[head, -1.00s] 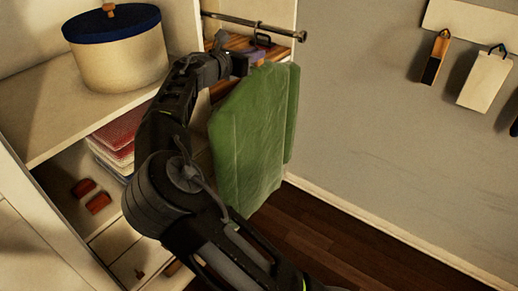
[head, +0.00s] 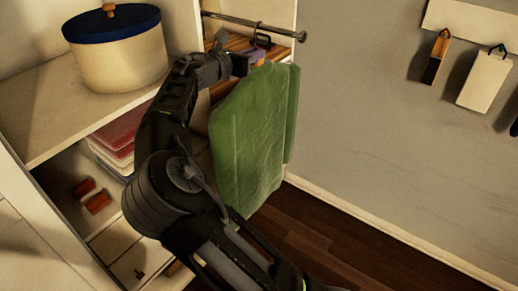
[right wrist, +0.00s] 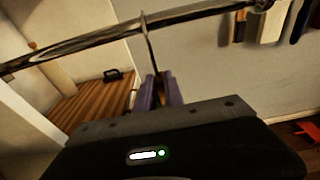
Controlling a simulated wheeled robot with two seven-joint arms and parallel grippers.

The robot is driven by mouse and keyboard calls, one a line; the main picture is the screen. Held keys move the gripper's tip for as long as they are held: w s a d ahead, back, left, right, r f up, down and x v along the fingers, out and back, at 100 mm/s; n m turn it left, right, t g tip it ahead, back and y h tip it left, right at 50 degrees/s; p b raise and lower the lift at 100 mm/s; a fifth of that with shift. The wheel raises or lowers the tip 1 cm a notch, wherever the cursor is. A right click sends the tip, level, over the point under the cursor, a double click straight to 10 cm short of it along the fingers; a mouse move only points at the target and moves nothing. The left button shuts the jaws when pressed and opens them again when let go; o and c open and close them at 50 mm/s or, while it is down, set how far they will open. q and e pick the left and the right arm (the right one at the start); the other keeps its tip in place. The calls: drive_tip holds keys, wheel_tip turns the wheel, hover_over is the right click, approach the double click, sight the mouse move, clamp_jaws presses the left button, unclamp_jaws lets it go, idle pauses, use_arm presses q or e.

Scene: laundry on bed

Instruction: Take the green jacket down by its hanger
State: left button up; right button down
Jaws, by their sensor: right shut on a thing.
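The green jacket (head: 250,145) hangs below the metal rail (head: 240,20) at the right side of the open wardrobe. My right gripper (head: 252,62) is at the top of the jacket. In the right wrist view its purple fingers (right wrist: 160,92) are shut on the hanger's neck, below the thin metal hook (right wrist: 150,45). The hook's upper end overlaps the rail (right wrist: 100,40); I cannot tell whether it bears on it. The jacket does not show in the wrist view. My left gripper is not in view.
A round cream box with a blue lid (head: 115,50) stands on the shelf left of my arm. Folded cloths (head: 115,145) lie below. A brown striped case with a black handle (right wrist: 85,105) is behind the rail.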

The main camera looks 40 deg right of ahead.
drive_tip(key=shift+r, duration=0.3)
